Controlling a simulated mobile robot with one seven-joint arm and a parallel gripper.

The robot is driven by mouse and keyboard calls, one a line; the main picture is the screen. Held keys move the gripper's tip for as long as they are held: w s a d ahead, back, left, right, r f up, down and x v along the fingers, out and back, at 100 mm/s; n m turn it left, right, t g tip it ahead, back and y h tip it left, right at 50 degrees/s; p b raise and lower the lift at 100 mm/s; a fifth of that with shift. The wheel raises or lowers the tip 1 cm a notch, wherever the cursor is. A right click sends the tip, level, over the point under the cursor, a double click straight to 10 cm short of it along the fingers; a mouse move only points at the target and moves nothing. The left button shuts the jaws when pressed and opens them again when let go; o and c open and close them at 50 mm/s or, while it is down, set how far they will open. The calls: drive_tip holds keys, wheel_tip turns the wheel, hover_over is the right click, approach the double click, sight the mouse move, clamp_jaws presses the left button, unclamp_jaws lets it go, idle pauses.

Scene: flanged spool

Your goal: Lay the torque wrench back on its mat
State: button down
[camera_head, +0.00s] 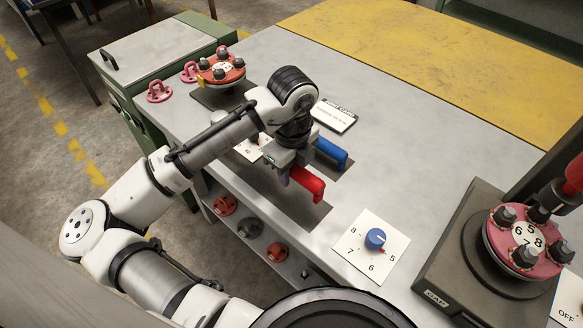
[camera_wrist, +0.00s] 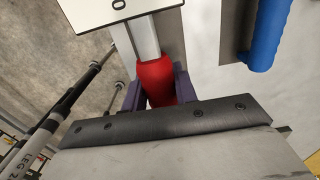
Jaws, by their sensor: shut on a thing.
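The torque wrench has a red handle (camera_head: 309,184) and a pale metal shaft. In the wrist view its red handle (camera_wrist: 154,86) sits between the purple fingers of my gripper (camera_wrist: 156,92), with the shaft running up and away. In the head view my gripper (camera_head: 287,172) is shut on the handle near the bench's front edge. A dark grey mat strip (camera_wrist: 171,38) shows beside the wrench, partly hidden by it. I cannot tell whether the wrench touches the mat or hangs just above it. A blue-handled tool (camera_head: 330,152) lies behind it; it also shows in the wrist view (camera_wrist: 264,35).
A white card with a blue knob (camera_head: 375,238) lies to the right. A pink flanged spool (camera_head: 526,241) sits on a grey fixture (camera_head: 455,262) at far right. A red flanged spool (camera_head: 221,68) stands at the back left. A white card (camera_head: 334,115) lies behind the tools.

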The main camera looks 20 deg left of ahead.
drive_tip(key=b, duration=0.4)
hover_over(291, 197)
drive_tip(key=shift+w+f, duration=0.1)
drive_tip(key=shift+f, duration=2.55)
drive_tip(key=shift+f+b, duration=0.5)
drive_tip(key=shift+f, duration=0.15)
drive_tip(key=c, duration=1)
unclamp_jaws()
wheel_tip(291, 197, up, 14)
drive_tip(key=shift+d+f+b, duration=0.1)
drive_tip(key=shift+d+b, duration=0.05)
drive_tip(key=shift+b, duration=0.35)
